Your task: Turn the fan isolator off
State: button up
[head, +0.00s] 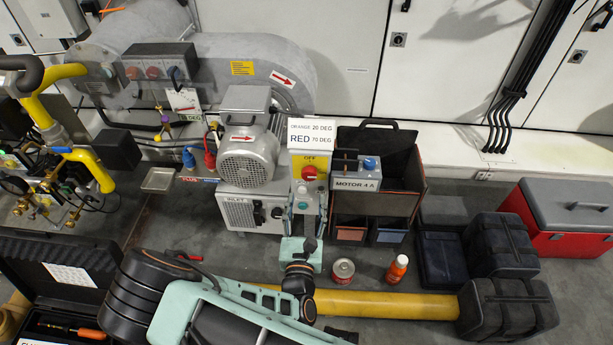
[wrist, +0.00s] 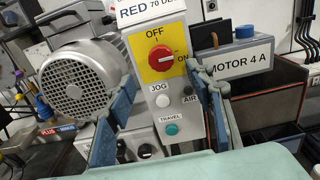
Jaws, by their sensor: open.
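The fan isolator is a red rotary knob (wrist: 166,57) on a yellow plate (wrist: 152,40) marked OFF above and ON to the right. A pale mark on the knob seems to lie toward ON. In the head view my gripper (head: 308,193) is just below the knob. I see no clear contact with the knob.
Below the knob are a white JOG button (wrist: 162,100) and a teal TRAVEL button (wrist: 171,129). The fan motor (head: 248,155) stands close on the left. The MOTOR 4 A box (head: 356,184) and an open black case (head: 410,180) stand close on the right. A sign (head: 311,134) rises above.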

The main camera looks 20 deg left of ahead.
aim_at(309, 176)
jog(key=b+x, duration=0.2)
jog(key=x, duration=0.7)
jog(key=shift+w+d, duration=0.1)
jog(key=shift+w, duration=0.1)
jog(key=shift+c, duration=0.3)
jog(key=c, duration=1.1)
jog(key=shift+o, duration=0.2)
